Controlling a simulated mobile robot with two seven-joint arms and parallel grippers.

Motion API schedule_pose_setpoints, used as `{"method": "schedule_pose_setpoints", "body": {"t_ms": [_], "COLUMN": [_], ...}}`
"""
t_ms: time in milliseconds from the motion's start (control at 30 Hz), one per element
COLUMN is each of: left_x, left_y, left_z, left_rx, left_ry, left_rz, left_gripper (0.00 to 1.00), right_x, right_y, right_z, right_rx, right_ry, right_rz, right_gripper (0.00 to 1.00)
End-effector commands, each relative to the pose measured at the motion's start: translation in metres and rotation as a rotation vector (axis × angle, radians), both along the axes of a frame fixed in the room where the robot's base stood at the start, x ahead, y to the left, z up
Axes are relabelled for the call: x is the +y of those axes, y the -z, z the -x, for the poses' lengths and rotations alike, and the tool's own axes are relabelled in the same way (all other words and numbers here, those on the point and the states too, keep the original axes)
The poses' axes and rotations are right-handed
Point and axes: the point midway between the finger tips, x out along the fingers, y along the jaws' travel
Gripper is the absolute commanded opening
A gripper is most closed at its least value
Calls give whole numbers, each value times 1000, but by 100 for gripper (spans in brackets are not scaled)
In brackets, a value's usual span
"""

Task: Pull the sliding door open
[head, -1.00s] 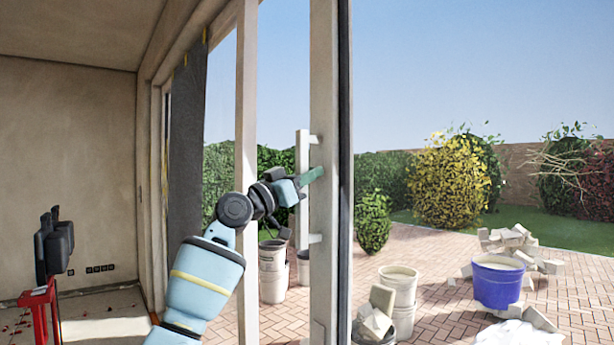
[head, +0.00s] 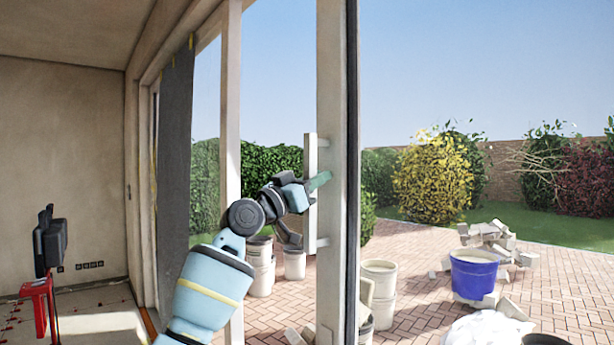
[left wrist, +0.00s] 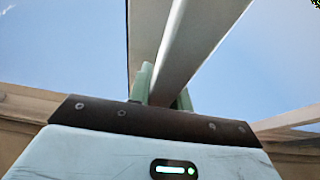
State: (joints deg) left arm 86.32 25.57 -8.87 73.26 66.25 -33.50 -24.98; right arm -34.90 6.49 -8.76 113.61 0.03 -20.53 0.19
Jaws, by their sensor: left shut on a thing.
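The sliding door's pale upright frame (head: 337,100) stands right of centre in the head view. Its long vertical bar handle (head: 310,235) is fixed to the frame by short brackets. My left gripper (head: 319,182), with green fingers, is at the middle of the handle and shut on it. In the left wrist view, the green fingers (left wrist: 162,86) stand on both sides of the pale handle bar (left wrist: 195,45). The finger contact is partly hidden by the gripper body. My right gripper is not in view.
A pale fixed-looking post (head: 230,110) stands left of the door, with a dark grey sheet (head: 176,170) further left. A red stand (head: 38,300) is indoors at left. Outside are pale buckets (head: 380,290), a blue bucket (head: 474,278) and a block pile (head: 490,240) on paving.

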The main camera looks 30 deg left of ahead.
Motion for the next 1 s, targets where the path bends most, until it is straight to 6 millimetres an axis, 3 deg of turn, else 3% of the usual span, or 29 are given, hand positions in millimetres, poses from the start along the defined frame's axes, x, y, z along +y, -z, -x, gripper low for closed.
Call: {"method": "schedule_pose_setpoints", "body": {"t_ms": [667,700,800,1000], "left_x": [-6,-6,-6,-7], "left_y": [-3,-3,-3,-2], "left_z": [1,1,1,1], "left_rx": [-7,-7,-5,-4], "left_ry": [-7,-7,-6,-5], "left_rz": [0,0,0,0], "left_gripper": [0,25,38,42], "right_x": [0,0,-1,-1], "right_y": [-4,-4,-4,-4], "right_z": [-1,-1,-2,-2], "right_rx": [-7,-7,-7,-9], "right_ry": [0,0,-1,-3], "right_rz": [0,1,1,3], "right_gripper": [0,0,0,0]}}
